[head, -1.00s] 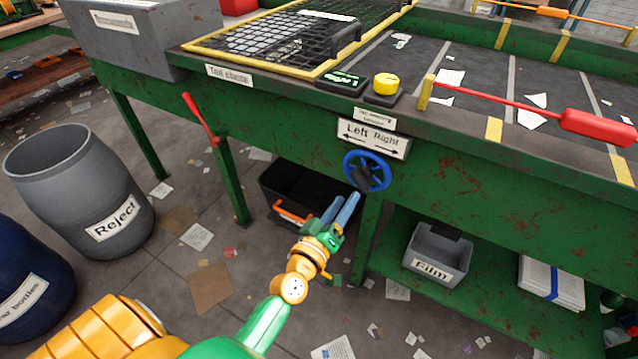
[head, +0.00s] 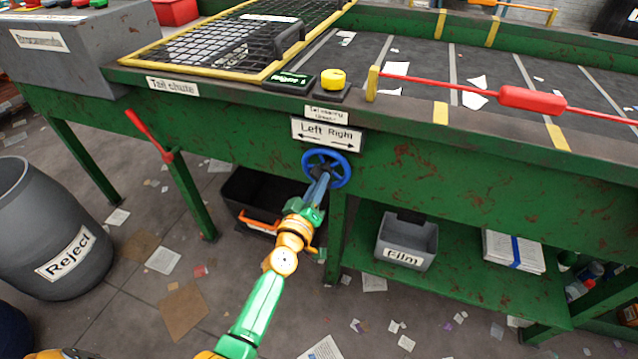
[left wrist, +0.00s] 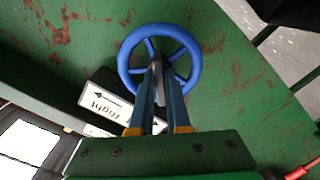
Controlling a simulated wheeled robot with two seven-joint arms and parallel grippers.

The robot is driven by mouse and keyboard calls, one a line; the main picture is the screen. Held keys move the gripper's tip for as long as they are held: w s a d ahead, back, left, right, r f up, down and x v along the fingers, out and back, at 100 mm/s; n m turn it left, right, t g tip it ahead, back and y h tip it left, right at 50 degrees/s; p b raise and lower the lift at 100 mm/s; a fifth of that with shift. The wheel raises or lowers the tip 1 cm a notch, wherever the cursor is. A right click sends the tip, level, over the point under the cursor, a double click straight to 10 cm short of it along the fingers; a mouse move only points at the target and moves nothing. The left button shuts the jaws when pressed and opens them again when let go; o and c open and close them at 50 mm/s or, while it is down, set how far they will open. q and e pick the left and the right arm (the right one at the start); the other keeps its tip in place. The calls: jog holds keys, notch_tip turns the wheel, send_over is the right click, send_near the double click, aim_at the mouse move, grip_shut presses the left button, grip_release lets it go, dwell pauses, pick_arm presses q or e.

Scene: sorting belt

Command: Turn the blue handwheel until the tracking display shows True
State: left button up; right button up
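The blue handwheel (head: 344,165) is on the green front panel under the "Left Right" sign (head: 326,133). My left gripper (head: 323,179) is at the wheel's hub, pointing into it from below. In the left wrist view, the fingertips (left wrist: 159,75) lie beside the dark centre piece of the wheel (left wrist: 196,73); I cannot tell whether they press on it. A small black display with green text (head: 289,82) sits on the table edge, too small to read. My right gripper is not in view.
A yellow button (head: 333,79) stands beside the display. A red-handled bar (head: 532,98) crosses the belt at right. Below are a black crate (head: 243,190), a table leg (head: 337,240) and a grey "Film" bin (head: 406,243). A grey "Reject" barrel (head: 40,220) stands at left.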

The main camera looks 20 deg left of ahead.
pick_arm(q)
grip_shut()
jog(key=shift+n, duration=0.8)
jog(key=o, duration=0.6)
grip_release()
jog(key=shift+o, duration=0.2)
